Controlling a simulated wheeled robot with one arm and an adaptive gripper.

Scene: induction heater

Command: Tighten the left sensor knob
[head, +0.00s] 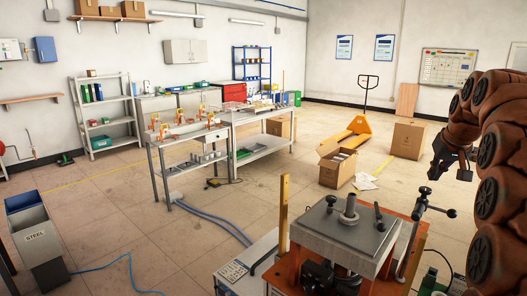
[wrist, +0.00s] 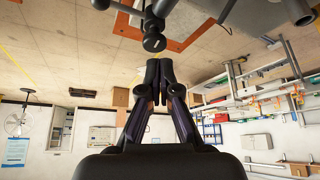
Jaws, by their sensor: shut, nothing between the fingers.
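The induction heater (head: 345,236) stands at the lower right of the head view, with a grey top plate and an upright metal post. Small dark knobs stand on its plate, one left of the post (head: 331,203) and one to the right (head: 379,214). A bar with black ball ends (head: 436,207) rises beside its right edge. No label shows which is the left sensor knob. My gripper (head: 463,174) is apart from the heater, above and right of it. In the wrist view my gripper (wrist: 159,68) is shut and empty. A black ball end (wrist: 154,42) appears just beyond its tips.
Workbenches (head: 190,140) stand at the back left. An open cardboard box (head: 338,164) and a yellow pallet jack (head: 362,126) stand behind the heater. A steel bin (head: 40,245) is at the far left. Blue hoses (head: 215,220) lie on otherwise open floor.

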